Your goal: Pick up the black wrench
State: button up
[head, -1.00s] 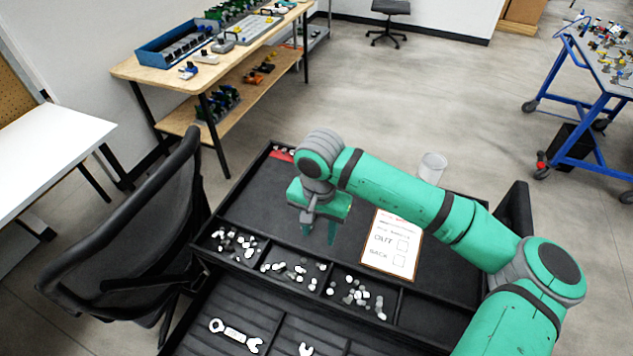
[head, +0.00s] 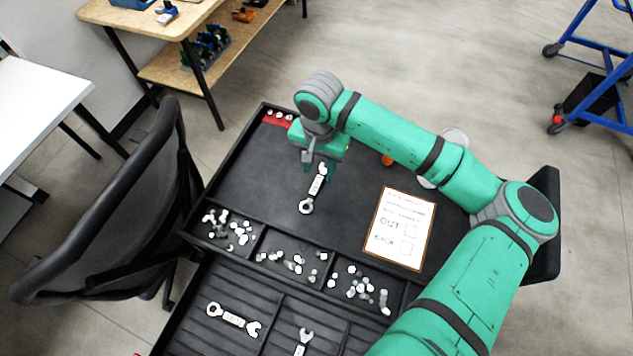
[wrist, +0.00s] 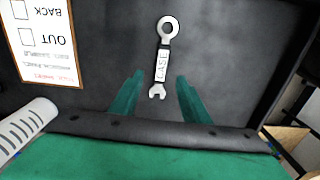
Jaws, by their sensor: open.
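A wrench with bright metal ends, a dark handle and a white label (head: 314,190) lies on the black top of the cart. In the wrist view this wrench (wrist: 162,60) lies nearly upright, its ring end away from me and its open-jaw end toward me. My gripper (head: 319,173) is open over its open-jaw end. In the wrist view the green fingers of my gripper (wrist: 160,84) stand apart on either side of the wrench's lower part, holding nothing. Two more wrenches lie in the drawer below, one on the left (head: 232,319) and one further right (head: 303,343).
A framed paper sheet (head: 399,229) lies right of the wrench. Bins of small white parts (head: 289,258) run along the cart's front. A clear cup (head: 455,137) stands behind my arm. A black chair (head: 95,210) stands at left. The cart top around the wrench is mostly clear.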

aim_at(317, 184)
jog(key=shift+s+a+f, duration=0.1)
jog(key=shift+a+f, duration=0.05)
jog(key=shift+f, duration=1.35)
jog(key=shift+s+a+f, duration=0.1)
jog(key=shift+f, duration=1.35)
grip_shut()
